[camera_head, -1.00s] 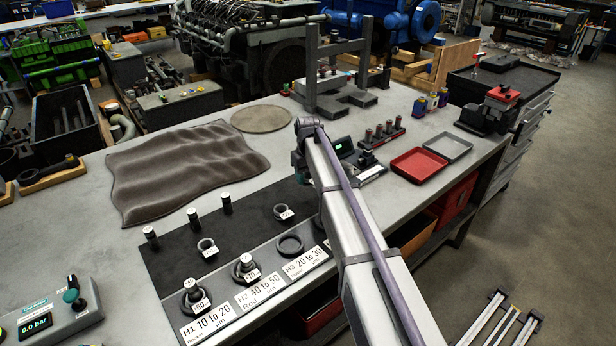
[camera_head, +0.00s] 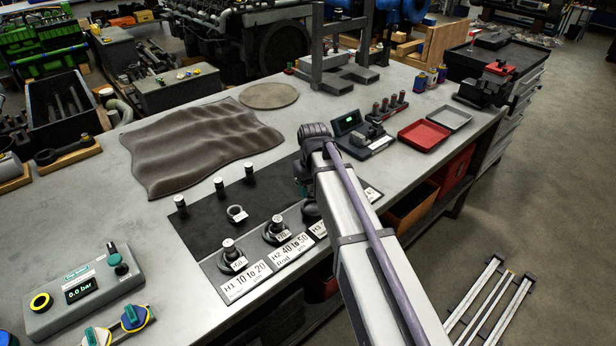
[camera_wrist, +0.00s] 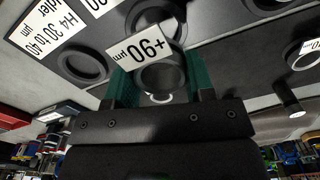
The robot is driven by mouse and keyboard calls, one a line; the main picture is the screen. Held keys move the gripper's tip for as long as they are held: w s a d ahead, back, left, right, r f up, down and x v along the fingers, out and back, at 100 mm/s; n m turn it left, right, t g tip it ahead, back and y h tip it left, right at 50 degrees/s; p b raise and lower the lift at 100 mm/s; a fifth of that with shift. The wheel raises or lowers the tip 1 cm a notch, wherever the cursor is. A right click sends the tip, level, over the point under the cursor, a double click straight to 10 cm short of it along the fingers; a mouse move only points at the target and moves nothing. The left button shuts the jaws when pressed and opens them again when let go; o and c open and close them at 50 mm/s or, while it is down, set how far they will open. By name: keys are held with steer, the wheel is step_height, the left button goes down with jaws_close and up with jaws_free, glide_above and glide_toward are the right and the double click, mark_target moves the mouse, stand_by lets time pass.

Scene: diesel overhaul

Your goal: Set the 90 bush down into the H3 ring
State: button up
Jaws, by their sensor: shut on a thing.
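My gripper (camera_wrist: 158,84) is shut on the 90 bush (camera_wrist: 160,78), a dark ring-shaped piece between green jaw pads in the wrist view. Its white tag (camera_wrist: 148,47) reads +90 µm, upside down. Beyond the bush lies a dark ring (camera_wrist: 150,8), probably the H3 ring, partly covered by the tag; I cannot tell the gap between them. In the head view my arm hides the jaws and the held bush. The H3 ring (camera_head: 310,211) shows there only in part, beside my arm and behind the H3 label.
The H1 (camera_head: 232,262) and H2 (camera_head: 276,236) places carry upright tagged pieces. Another tagged bush (camera_head: 237,213) lies on the black mat near several standing pegs (camera_head: 219,187). The H4 ring (camera_wrist: 82,62) is empty. A gauge unit (camera_head: 365,137) stands beyond my arm.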

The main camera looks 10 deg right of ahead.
mark_target(314, 210)
steer(key=shift+w+d+f, duration=0.15)
steer(key=shift+w+d, duration=0.05)
steer(key=shift+d, duration=0.05)
steer(key=shift+f+b, duration=0.2)
steer(key=shift+b, duration=0.1)
step_height(314, 210, down, 4)
steer(key=b, duration=0.3)
steer(key=shift+r+b, duration=0.25)
steer(key=shift+b, duration=0.05)
steer(key=shift+f+b, duration=0.95)
steer(key=shift+c, duration=0.6)
steer(key=shift+s, duration=0.25)
